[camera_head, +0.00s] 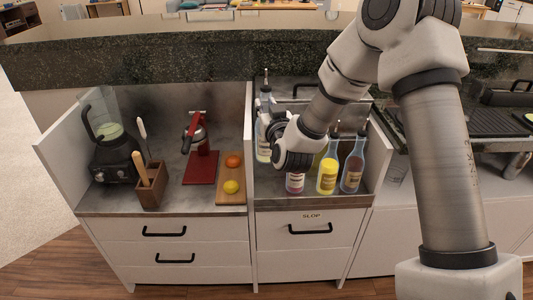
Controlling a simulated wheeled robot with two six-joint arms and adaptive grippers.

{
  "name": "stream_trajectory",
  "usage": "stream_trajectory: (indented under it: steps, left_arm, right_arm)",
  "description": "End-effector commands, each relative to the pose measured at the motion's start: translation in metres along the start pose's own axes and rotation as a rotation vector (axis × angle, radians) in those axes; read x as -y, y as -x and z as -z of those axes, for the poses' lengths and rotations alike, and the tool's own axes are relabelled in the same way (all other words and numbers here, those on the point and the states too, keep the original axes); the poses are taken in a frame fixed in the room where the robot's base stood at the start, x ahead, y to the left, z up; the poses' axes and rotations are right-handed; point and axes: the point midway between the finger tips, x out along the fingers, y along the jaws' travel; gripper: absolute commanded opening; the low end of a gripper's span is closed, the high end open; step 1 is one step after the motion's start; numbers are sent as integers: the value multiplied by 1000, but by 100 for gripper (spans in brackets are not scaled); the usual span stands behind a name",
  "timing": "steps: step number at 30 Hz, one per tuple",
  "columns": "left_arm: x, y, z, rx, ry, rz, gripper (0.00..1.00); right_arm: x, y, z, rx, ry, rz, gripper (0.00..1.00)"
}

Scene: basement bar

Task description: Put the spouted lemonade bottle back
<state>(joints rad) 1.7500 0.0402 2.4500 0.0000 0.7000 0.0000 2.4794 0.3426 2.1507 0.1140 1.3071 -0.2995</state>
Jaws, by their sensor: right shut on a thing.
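The spouted lemonade bottle (263,98), clear with a pale label and a thin metal spout on top, stands upright at the left side of the bottle compartment (315,201). My right gripper (268,128) is shut on it at mid-height, with my wrist hiding part of the bottle and the fingers. I cannot tell whether its base touches the compartment floor. My left gripper is not in view.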

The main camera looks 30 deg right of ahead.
Motion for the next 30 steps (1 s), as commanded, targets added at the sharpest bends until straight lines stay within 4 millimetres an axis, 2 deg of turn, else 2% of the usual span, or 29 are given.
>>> stream_trajectory:
  steps: [1,12,17,23,30]
  left_arm:
    - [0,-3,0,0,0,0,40]
    - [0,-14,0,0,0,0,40]
    - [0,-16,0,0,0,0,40]
    - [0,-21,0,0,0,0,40]
    - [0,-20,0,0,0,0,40]
  right_arm:
    - [0,0,-14,3,3,0,0]
    - [0,0,-91,0,2,1,0]
    - [0,0,-105,-2,1,0,0]
    - [0,0,-138,0,2,1,0]
    - [0,0,-140,-2,0,1,0]
